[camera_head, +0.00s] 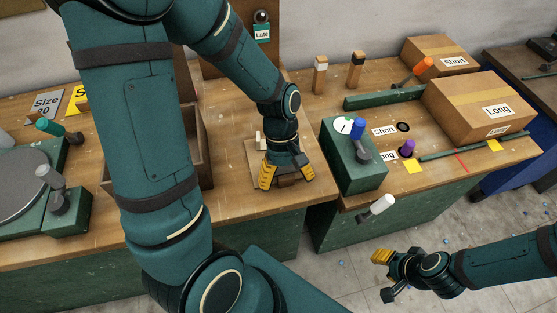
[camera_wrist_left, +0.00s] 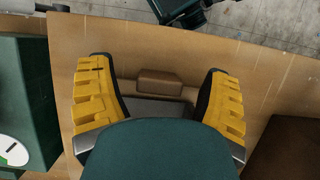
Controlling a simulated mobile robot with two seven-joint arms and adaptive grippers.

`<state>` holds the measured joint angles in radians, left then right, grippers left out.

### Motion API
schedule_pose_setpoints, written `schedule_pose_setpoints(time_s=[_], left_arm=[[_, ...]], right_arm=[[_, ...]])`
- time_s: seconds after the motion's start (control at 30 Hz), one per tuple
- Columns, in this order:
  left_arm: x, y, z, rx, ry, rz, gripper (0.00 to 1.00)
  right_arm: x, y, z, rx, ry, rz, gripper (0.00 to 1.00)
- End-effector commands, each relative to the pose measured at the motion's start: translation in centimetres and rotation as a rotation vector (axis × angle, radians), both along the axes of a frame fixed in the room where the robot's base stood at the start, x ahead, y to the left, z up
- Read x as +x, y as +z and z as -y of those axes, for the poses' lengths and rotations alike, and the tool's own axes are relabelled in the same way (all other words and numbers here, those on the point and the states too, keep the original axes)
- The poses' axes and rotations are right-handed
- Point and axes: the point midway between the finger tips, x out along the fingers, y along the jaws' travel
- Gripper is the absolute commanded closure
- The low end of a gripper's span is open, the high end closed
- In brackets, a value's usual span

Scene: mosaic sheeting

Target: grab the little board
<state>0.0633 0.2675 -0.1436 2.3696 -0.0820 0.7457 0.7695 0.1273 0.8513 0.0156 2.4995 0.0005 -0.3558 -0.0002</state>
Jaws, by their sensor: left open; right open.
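The little board (camera_head: 254,158) looks like a flat tan square lying on the workbench near its front edge. My left gripper (camera_head: 286,177) is over its front part, pointing down, open, and covers much of it. In the left wrist view, a small brown block (camera_wrist_left: 160,82) and a grey flat piece (camera_wrist_left: 155,106) show between the open yellow fingers (camera_wrist_left: 158,100). I cannot tell if the fingers touch anything. My right gripper (camera_head: 384,276) is open and empty over the floor, right of the bench.
A green box with a blue-topped lever (camera_head: 352,170) stands right of my left gripper. A wooden bin (camera_head: 193,150) is to its left, partly behind my arm. Cardboard boxes (camera_head: 470,105) are at the right. Bare bench top (camera_head: 225,195) lies beside the board.

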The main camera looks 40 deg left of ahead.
Motion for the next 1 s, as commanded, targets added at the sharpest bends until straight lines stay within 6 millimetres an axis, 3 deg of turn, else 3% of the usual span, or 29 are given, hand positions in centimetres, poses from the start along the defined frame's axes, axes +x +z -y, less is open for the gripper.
schedule_pose_setpoints(time_s=[0.07,0.1,0.3,0.73,1.0], left_arm=[[0.0,0.0,0.0,0.000,0.000,0.000,0.22],[0.0,0.1,0.0,0.000,0.000,0.000,0.29],[0.0,0.0,0.0,0.000,0.000,0.000,0.97],[0.0,0.5,0.0,0.000,-0.001,0.000,0.97],[0.1,5.1,0.0,-0.001,0.000,0.004,0.97]], right_arm=[[0.0,0.0,0.0,0.000,0.000,0.000,0.60],[0.0,0.0,0.0,0.000,0.000,0.000,0.60],[0.0,0.0,0.0,0.000,0.000,0.000,0.60],[0.0,0.2,0.0,0.000,0.000,0.000,0.60],[-0.3,2.1,0.0,0.001,0.002,-0.008,0.60]])
